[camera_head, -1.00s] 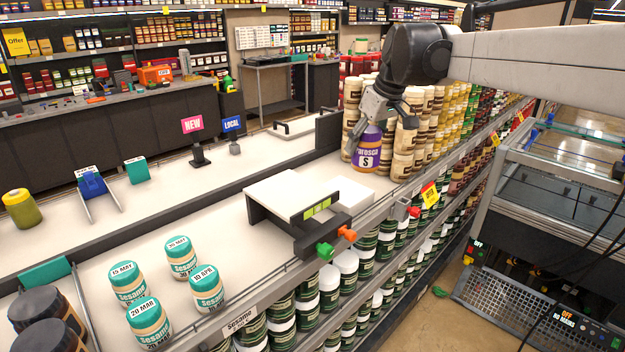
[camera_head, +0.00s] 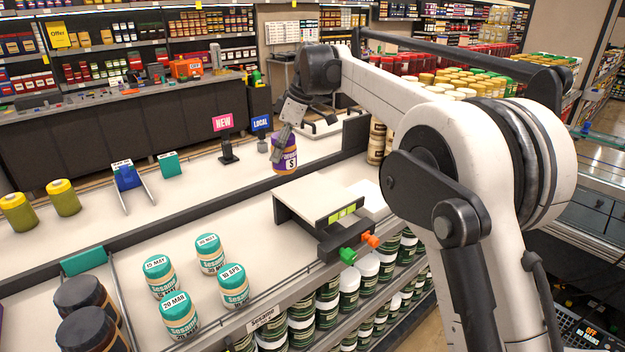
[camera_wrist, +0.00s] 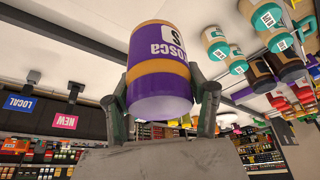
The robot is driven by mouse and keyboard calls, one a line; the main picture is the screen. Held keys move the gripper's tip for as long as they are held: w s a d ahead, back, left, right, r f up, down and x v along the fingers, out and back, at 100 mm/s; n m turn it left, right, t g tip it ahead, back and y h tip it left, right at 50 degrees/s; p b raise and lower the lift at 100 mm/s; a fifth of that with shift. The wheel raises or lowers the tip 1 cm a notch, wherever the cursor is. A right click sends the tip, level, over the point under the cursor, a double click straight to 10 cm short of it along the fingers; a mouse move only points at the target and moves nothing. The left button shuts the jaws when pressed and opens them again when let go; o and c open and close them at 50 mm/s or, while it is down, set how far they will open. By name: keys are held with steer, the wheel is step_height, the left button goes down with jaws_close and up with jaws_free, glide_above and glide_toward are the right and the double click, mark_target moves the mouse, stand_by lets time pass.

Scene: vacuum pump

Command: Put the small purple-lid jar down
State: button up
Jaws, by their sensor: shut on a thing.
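The small purple-lid jar (camera_head: 284,162) has a purple and white label with an "S" and an amber base. My gripper (camera_head: 284,141) is shut on it from above, near its lid. In the wrist view the jar (camera_wrist: 163,55) shows between both fingers, its purple lid towards my palm. In the head view the jar looks upright, near the dark divider between the front and back shelf strips. I cannot tell how high it is above the surface.
A white-topped stand (camera_head: 318,195) is just in front of the jar. Several teal-lid sesame jars (camera_head: 211,254) stand front left. NEW (camera_head: 223,123) and LOCAL (camera_head: 260,123) signs stand to the left. Tan jars (camera_head: 377,142) are to the right. Yellow jars (camera_head: 63,198) stand far left.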

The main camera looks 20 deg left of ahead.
steer(key=shift+w+d+f+p, duration=0.3)
steer(key=shift+w+d+f, duration=0.45)
steer(key=shift+d+f, duration=0.6)
steer(key=shift+w+d+f+p, duration=0.35)
steer(key=shift+w+d+f, duration=0.55)
steer(key=shift+f, duration=0.75)
steer(key=shift+w+d+f+p, duration=0.3)
steer(key=shift+w+d+f, duration=0.3)
steer(key=shift+d+f, duration=0.85)
steer(key=shift+a+f, duration=0.1)
steer(key=shift+f, duration=0.05)
steer(key=shift+f, duration=0.15)
steer(key=o, duration=1.4)
steer(key=b+v, duration=0.1)
steer(key=v, duration=1.1)
steer(key=shift+r, duration=0.2)
